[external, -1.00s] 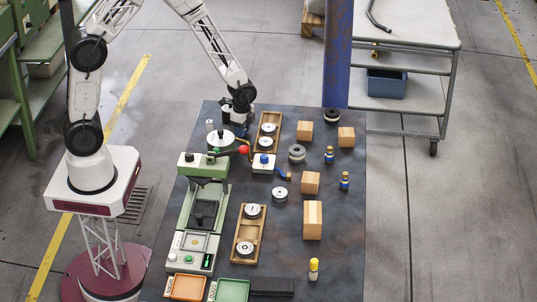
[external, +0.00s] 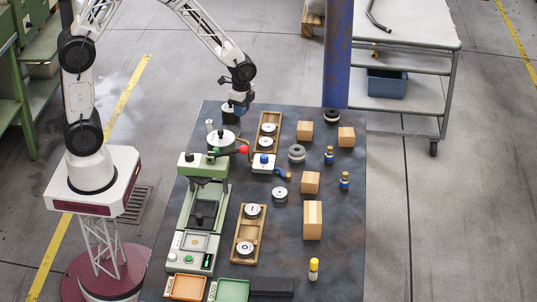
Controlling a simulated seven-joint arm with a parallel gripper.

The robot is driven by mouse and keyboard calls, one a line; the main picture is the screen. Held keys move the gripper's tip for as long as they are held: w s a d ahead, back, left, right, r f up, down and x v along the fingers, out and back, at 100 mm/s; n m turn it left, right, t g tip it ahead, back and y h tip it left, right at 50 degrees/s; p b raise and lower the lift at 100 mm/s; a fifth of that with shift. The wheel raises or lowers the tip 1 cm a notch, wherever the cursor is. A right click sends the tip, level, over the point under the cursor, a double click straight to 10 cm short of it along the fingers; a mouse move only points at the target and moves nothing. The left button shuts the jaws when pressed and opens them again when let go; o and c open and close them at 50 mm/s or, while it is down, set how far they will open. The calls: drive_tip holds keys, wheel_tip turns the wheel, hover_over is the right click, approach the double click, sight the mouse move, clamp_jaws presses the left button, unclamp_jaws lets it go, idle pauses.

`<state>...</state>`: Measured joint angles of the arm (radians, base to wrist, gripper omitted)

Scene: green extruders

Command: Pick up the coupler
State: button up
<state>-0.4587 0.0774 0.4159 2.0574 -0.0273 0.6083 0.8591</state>
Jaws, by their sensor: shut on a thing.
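My gripper (external: 239,106) is above the far left part of the dark table, close to a dark round part (external: 229,114). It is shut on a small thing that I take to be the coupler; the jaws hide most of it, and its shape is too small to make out. A little blue shows at the jaws. The held thing appears to be just above the table, beside the dark round part; I cannot tell whether they touch.
A wooden tray with round parts (external: 258,150) stands right of my gripper. A green press (external: 203,200) with a red-knobbed lever (external: 244,150) is nearer. Wooden blocks (external: 305,130) and blue-yellow parts (external: 329,155) stand right. A blue post (external: 338,60) rises behind.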

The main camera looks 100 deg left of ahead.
drive_tip(key=shift+r, duration=0.15)
idle(0.8)
wheel_tip(320, 180, up, 8)
drive_tip(key=shift+f, duration=0.15)
drive_tip(key=w+d+m, duration=0.2)
drive_tip(key=w+d, duration=0.4)
drive_tip(key=d, duration=0.6)
drive_tip(key=w+d+m, duration=0.3)
drive_tip(key=w+d, duration=0.3)
drive_tip(key=d, duration=0.7)
drive_tip(key=w+d+m, duration=0.2)
drive_tip(key=d+m, duration=0.1)
drive_tip(key=d, duration=1.6)
drive_tip(key=shift+t+h, duration=0.3)
drive_tip(key=shift+h, duration=0.1)
wheel_tip(320, 180, down, 5)
drive_tip(key=shift+w+d+f, duration=0.1)
drive_tip(key=shift+d+f, duration=0.05)
drive_tip(key=shift+w, duration=0.1)
hover_over(313, 212)
drive_tip(key=shift+f, duration=0.75)
